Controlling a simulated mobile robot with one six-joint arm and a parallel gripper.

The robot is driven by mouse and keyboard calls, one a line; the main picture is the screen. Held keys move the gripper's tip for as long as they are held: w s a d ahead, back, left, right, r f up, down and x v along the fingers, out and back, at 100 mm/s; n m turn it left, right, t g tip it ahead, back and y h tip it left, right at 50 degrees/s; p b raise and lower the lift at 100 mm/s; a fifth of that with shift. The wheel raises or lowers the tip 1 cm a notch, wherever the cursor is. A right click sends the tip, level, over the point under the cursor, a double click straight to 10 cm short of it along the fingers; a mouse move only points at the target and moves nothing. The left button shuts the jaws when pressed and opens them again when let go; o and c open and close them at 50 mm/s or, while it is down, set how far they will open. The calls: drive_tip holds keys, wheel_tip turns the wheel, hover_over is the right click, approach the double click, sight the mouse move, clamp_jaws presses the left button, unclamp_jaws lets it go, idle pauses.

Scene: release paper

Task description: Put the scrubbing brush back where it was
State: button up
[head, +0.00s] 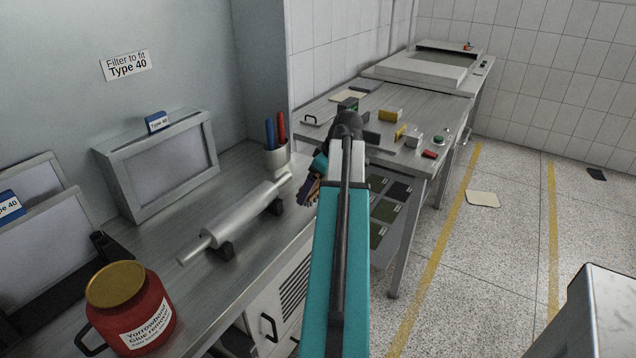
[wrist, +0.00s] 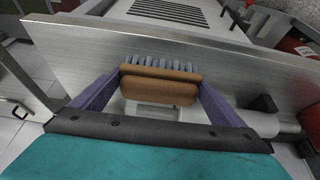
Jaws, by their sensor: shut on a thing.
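The scrubbing brush (wrist: 158,90) has a brown back and a row of grey bristles. In the wrist view my gripper (wrist: 160,78) is shut on it, with a purple finger at each end of the brush. The bristles point to the top of that view. In the head view my gripper (head: 309,190) is by the front edge of the left bench, right of the roller; my arm and wrist mostly hide the brush there. I cannot tell whether the brush touches the bench.
The bench (head: 225,185) holds a metal roller (head: 237,215) on dark supports, a pen cup (head: 277,158), a grey framed filter (head: 160,165) and a red glue tin (head: 130,310). A second table (head: 385,100) with several small blocks stands beyond.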

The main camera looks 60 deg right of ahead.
drive_tip(key=shift+s+d, duration=0.1)
drive_tip(key=shift+s, duration=0.05)
drive_tip(key=shift+d, duration=0.15)
drive_tip(key=shift+w+d, duration=0.2)
drive_tip(key=shift+d, duration=0.35)
drive_tip(key=w+d+p, duration=0.1)
drive_tip(key=w+d, duration=0.1)
drive_tip(key=d, duration=0.2)
drive_tip(key=w+d+f+p, duration=0.1)
drive_tip(key=w+d, duration=0.2)
drive_tip(key=d, duration=0.1)
drive_tip(key=w+d+p, duration=0.1)
drive_tip(key=w+d, duration=0.1)
drive_tip(key=d, duration=0.2)
drive_tip(key=shift+w+d+f, duration=0.15)
drive_tip(key=shift+d+f, duration=0.05)
drive_tip(key=shift+d, duration=0.15)
drive_tip(key=shift+f, duration=0.1)
drive_tip(key=shift+f+p, duration=0.7)
drive_tip(key=shift+f, duration=1)
drive_tip(key=shift+f, duration=0.1)
